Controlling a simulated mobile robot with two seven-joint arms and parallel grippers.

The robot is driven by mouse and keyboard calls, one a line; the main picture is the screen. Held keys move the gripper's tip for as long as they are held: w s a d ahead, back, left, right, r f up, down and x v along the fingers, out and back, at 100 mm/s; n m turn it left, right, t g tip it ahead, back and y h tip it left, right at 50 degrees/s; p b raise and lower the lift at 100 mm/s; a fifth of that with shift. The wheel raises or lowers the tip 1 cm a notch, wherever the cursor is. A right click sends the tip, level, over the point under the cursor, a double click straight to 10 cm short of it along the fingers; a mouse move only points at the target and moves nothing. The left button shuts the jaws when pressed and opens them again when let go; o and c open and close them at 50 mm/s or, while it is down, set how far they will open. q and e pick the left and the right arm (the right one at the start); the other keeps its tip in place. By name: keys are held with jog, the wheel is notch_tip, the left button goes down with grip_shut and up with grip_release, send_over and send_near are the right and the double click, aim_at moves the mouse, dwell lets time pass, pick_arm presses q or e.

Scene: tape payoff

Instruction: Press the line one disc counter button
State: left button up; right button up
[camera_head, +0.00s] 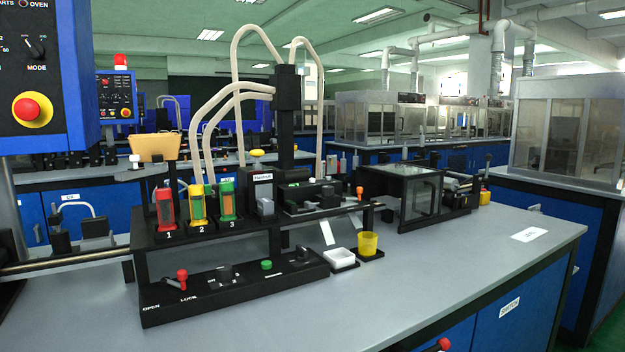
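A black machine stands on the grey bench. Its upper shelf holds a red canister (165,208) marked 1, a yellow canister (197,204) marked 2 and a green canister (228,201) marked 3. Its low front panel (215,298) carries a red-knobbed lever (183,275) between OPEN and LOCK markings, small black switches (222,272) and a green button (267,265). A yellow knob (257,153) tops a block to the right of the canisters. I cannot tell which control is the line one disc counter button. Neither gripper is in view.
A white tray (340,259) and a yellow cup (368,243) stand right of the panel. A clear-sided box (418,195) is behind them. The bench front (420,285) is clear, with a white card (529,234) at right. A blue control box (45,80) hangs upper left.

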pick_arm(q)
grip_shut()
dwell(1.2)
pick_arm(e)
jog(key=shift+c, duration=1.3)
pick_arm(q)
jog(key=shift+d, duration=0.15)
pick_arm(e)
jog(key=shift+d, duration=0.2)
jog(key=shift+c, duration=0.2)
